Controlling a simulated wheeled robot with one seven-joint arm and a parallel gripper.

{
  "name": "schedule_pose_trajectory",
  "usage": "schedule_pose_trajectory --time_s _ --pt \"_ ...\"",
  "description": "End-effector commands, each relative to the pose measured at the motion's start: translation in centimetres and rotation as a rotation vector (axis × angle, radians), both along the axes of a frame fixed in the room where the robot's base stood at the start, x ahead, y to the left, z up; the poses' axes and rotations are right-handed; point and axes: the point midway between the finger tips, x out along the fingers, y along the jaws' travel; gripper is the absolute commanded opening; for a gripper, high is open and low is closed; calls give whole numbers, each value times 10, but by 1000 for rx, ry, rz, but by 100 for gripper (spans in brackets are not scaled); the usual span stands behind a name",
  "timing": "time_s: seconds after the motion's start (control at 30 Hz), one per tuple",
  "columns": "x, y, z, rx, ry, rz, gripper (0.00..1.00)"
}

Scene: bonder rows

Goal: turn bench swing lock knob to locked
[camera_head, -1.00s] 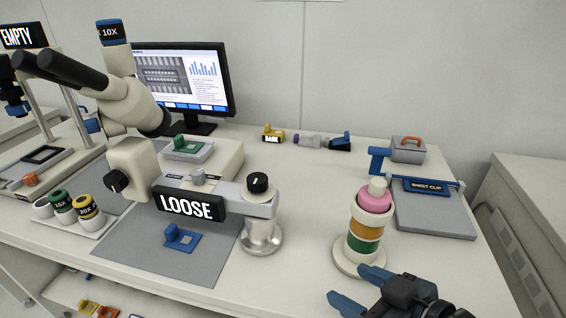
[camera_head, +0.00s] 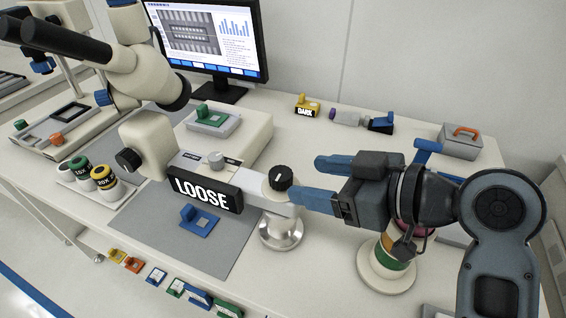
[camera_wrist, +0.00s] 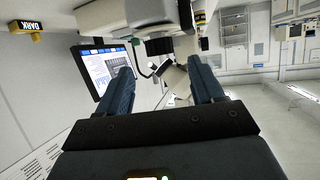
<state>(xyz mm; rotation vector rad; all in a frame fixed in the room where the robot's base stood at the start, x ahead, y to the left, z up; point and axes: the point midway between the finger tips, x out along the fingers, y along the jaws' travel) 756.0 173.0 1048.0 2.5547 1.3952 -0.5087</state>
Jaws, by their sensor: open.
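The black swing lock knob (camera_head: 281,177) with a white pointer line sits on top of the pale bench arm's pivot, above a metal post (camera_head: 281,233). A black sign (camera_head: 207,194) on the arm reads LOOSE. My gripper (camera_head: 308,182) has two blue fingers, open, at the right of the knob and pointing left toward it. One finger is behind and higher; the other is close to the knob's right side. I cannot tell whether it touches. Nothing is between the fingers. In the wrist view, the open fingers (camera_wrist: 162,85) frame the microscope parts, and the knob is not clearly seen.
A microscope (camera_head: 150,75) stands left of the arm, with a monitor (camera_head: 210,40) behind. A ringed stack (camera_head: 385,270) stands under my wrist. A yellow DARK block (camera_head: 307,105) is at the back. Bench between the knob and the back is clear.

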Motion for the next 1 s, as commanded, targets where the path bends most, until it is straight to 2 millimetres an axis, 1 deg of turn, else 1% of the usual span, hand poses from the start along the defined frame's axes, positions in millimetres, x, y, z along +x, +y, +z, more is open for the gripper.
schedule_pose_trajectory --time_s 0.3,0.5,0.63,0.87,1.0 --pt "22 36 -16 1 2 3 67" --pt "34 53 -26 1 2 -1 67" --pt "36 57 -28 0 1 0 67" --pt "37 58 -29 0 0 -1 67" --pt "37 58 -29 0 0 -1 56"
